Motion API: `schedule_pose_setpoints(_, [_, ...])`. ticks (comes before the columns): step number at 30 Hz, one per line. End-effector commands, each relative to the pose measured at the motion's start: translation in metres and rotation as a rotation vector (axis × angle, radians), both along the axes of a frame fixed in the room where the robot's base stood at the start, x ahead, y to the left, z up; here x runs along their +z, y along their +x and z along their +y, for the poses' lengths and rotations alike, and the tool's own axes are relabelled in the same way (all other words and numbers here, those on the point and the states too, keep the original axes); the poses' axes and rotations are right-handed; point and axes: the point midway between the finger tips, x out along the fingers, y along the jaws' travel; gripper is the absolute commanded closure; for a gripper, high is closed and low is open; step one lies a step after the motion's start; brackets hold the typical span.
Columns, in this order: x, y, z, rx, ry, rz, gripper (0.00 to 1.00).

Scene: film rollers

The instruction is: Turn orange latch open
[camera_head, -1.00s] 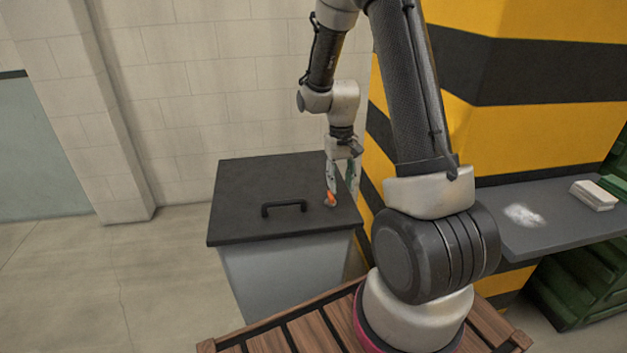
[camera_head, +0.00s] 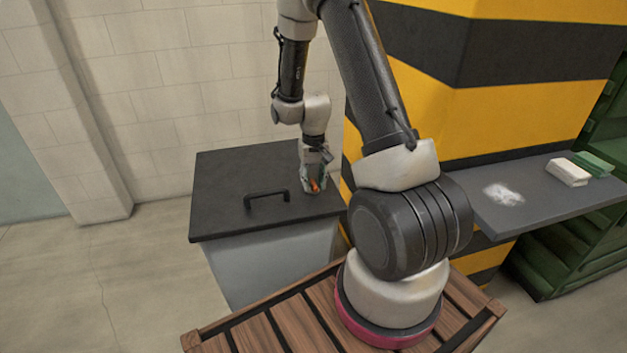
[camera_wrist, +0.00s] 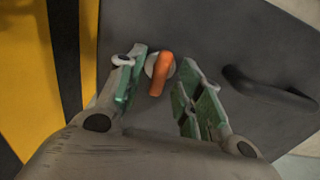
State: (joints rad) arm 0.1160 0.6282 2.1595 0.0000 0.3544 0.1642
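The orange latch (camera_wrist: 161,73) sits on a light round base on the dark lid (camera_wrist: 190,30) of a grey bin. In the head view the latch (camera_head: 315,185) shows small at my gripper (camera_head: 313,180), near the lid's right side, partly hidden by the fingers. The lid (camera_head: 225,180) is down on the bin.
A black bar handle (camera_head: 266,198) stands on the lid left of my gripper. A yellow and black striped pillar (camera_head: 520,100) rises close at the right. A grey shelf (camera_head: 540,200) holds a white block (camera_head: 567,172). Floor at the left is clear.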

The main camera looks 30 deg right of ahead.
Motion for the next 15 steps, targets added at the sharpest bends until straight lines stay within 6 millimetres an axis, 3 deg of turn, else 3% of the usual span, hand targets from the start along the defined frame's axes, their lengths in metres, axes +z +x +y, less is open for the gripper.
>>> schedule_pose_setpoints(4, [0.0004, 0.0001, 0.0000, 0.000, 0.000, 0.000, 0.68])
schedule_pose_setpoints(9, [0.0005, 0.0001, 0.0000, 0.000, 0.000, 0.000, 0.99])
schedule_pose_setpoints(15, [0.0006, 0.0001, 0.0000, 0.001, 0.000, 0.000, 1.00])
